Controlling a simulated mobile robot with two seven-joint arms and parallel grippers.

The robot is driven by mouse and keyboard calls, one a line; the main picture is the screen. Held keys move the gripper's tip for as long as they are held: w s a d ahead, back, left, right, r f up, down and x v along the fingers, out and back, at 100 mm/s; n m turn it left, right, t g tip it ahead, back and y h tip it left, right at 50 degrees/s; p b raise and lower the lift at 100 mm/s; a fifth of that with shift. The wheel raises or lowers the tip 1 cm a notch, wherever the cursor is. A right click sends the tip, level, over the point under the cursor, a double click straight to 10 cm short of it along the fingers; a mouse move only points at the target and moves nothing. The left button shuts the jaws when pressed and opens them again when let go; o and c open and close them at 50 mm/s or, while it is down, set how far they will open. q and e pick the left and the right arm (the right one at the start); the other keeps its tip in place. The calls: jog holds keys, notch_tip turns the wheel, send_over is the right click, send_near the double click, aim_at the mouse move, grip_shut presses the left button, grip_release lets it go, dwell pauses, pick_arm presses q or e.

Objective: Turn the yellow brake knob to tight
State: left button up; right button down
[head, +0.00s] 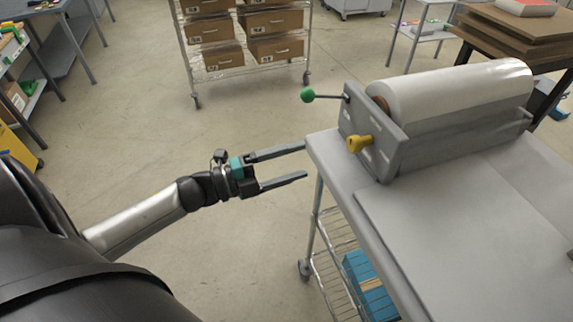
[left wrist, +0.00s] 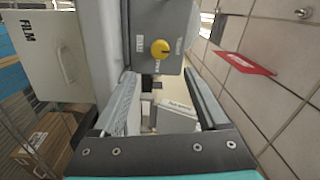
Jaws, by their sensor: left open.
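The yellow brake knob (head: 360,143) sticks out from the grey end plate (head: 376,160) of the roll holder on the table. My left gripper (head: 305,160) is open and empty, to the left of the knob and apart from it, by the table's corner. In the left wrist view the round yellow knob (left wrist: 160,49) shows on a grey housing, beyond the two spread fingers (left wrist: 160,78). Small labels lie around it, too small to read surely. My right gripper is not in view.
A green ball handle (head: 307,95) on a rod juts left from the holder above the knob. A white roll (head: 460,88) lies in the holder. The grey table (head: 450,230) has a wire shelf below. A rack of brown boxes (head: 212,57) stands behind; floor between is clear.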

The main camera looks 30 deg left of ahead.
pick_arm(q)
jog(key=shift+s+a, duration=0.4)
jog(key=shift+s, duration=0.2)
jog(key=a+f+n+y+b, duration=0.2)
jog(key=a+f+n+y, duration=0.15)
jog(key=f, duration=0.65)
jog(key=a+f+n+y+b, duration=0.25)
jog(key=f+n+y, duration=0.2)
jog(key=f, duration=0.45)
jog(key=s+a+f+n+g+y+b, duration=0.1)
jog(key=s+f+n+g+b, duration=0.2)
jog(key=f, duration=0.6)
jog(key=s+f+n+y+b, duration=0.1)
jog(key=s+f+n+y, duration=0.15)
jog(key=s+f, duration=0.45)
jog(key=s+d+f+n+g+b, duration=0.3)
jog(key=s+d+f+g, duration=0.2)
jog(key=s+f, duration=0.7)
jog(key=s+d+f+n+g+b, duration=0.3)
jog(key=s+d+f+n+g, duration=0.1)
jog(key=s+f, duration=0.8)
notch_tip(320, 180, down, 2)
jog(key=shift+s+d+f+g, duration=0.15)
jog(key=shift+d+g, duration=0.45)
jog(key=shift+d, duration=0.65)
jog(key=shift+s+d+n, duration=0.1)
jog(key=shift+s+n, duration=0.15)
jog(key=shift+n, duration=0.1)
